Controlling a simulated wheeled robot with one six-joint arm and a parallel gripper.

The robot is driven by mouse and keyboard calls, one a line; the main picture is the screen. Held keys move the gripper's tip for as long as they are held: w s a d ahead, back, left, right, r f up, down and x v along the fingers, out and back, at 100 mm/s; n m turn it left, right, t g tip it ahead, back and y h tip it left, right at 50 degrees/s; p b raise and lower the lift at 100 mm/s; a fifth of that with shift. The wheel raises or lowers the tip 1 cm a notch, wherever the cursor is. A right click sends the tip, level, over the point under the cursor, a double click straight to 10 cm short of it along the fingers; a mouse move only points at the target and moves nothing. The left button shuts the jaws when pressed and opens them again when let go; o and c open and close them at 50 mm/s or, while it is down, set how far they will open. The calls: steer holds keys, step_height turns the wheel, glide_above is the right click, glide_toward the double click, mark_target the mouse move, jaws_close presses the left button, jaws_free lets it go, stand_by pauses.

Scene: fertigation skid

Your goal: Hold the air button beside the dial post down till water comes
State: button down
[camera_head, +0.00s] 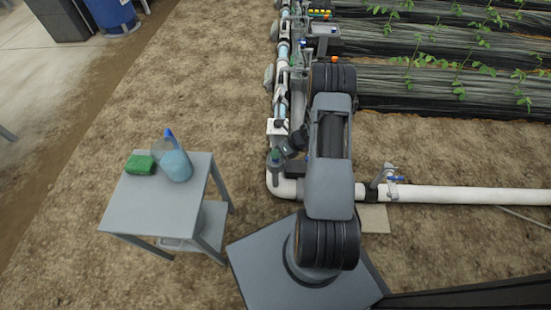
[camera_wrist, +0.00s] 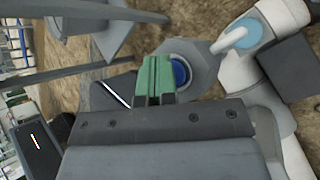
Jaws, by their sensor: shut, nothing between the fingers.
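My gripper (camera_wrist: 155,80) is shut and empty, its two green fingertips side by side in the wrist view. A dial post cannot be made out with certainty. No flowing water shows.
A white pipe (camera_head: 460,195) with a blue-handled valve (camera_head: 393,179) runs right. A small grey table (camera_head: 150,208) at left holds a green sponge (camera_head: 140,164) and a blue bottle (camera_head: 176,166). In the wrist view a light-blue disc (camera_wrist: 258,34) sits at upper right.

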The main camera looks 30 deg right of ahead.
steer(key=shift+r+p, duration=0.75)
steer(key=shift+r, duration=0.05)
steer(key=shift+r+p, duration=2.1)
steer(key=shift+r, duration=0.4)
